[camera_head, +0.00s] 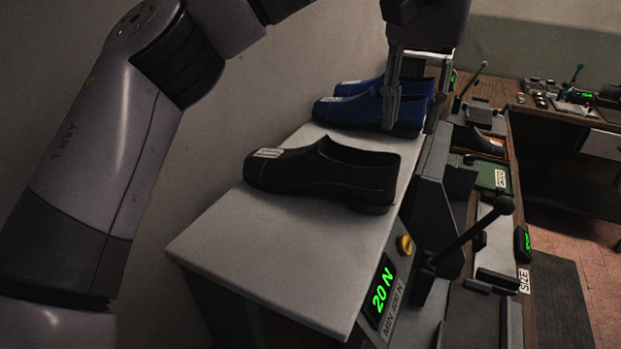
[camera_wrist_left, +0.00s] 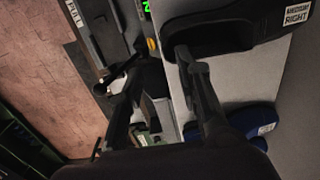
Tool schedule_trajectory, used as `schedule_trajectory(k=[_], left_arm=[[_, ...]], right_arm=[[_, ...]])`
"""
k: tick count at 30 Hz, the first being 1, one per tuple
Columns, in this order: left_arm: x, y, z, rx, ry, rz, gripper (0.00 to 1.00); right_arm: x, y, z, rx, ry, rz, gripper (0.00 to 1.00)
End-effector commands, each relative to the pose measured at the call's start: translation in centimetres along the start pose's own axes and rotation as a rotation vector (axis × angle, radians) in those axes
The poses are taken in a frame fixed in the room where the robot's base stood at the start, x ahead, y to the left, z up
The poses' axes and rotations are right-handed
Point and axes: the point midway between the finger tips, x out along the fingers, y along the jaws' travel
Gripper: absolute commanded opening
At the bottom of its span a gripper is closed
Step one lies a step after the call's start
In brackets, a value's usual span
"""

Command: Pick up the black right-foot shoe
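The black shoe (camera_head: 320,172) lies sole down on the pale shelf (camera_head: 262,240), toe to the left and heel to the right. In the left wrist view the black shoe (camera_wrist_left: 225,32) fills the top, and its white label reads "MEDIUM RIGHT". My left gripper (camera_head: 412,122) points down beyond the black shoe's heel, by the heel of a blue shoe (camera_head: 345,110). Its two fingers are apart in the left wrist view (camera_wrist_left: 158,62), with nothing seen between them. One fingertip is near the black shoe's heel; I cannot tell whether they touch. My right gripper is not in view.
Another blue shoe (camera_head: 358,86) lies farther back. A press panel with a green "20 N" display (camera_head: 380,296) and a lever (camera_head: 468,238) stand right of the shelf. A wall borders the left. The shelf's near part is clear.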

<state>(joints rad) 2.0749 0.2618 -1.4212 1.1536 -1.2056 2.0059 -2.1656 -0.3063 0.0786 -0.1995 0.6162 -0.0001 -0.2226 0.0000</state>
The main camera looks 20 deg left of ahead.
Motion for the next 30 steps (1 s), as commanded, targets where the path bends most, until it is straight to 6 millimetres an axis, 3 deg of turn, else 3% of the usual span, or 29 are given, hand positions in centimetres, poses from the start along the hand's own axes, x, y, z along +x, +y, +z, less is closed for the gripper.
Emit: schedule_trajectory(k=[6, 14, 21, 30], left_arm=[[3.7, -0.1, 0.0, -0.001, -0.001, -0.001, 0.32], [5.5, -0.2, 0.0, -0.001, -0.001, -0.002, 0.32], [8.9, -0.7, 0.1, -0.001, -0.001, -0.001, 0.32], [10.0, -0.6, 0.0, -0.001, 0.002, 0.001, 0.32]], right_arm=[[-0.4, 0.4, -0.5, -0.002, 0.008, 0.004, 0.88], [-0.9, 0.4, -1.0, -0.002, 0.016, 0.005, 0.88], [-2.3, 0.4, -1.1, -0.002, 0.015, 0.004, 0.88], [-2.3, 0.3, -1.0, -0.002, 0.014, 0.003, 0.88]])
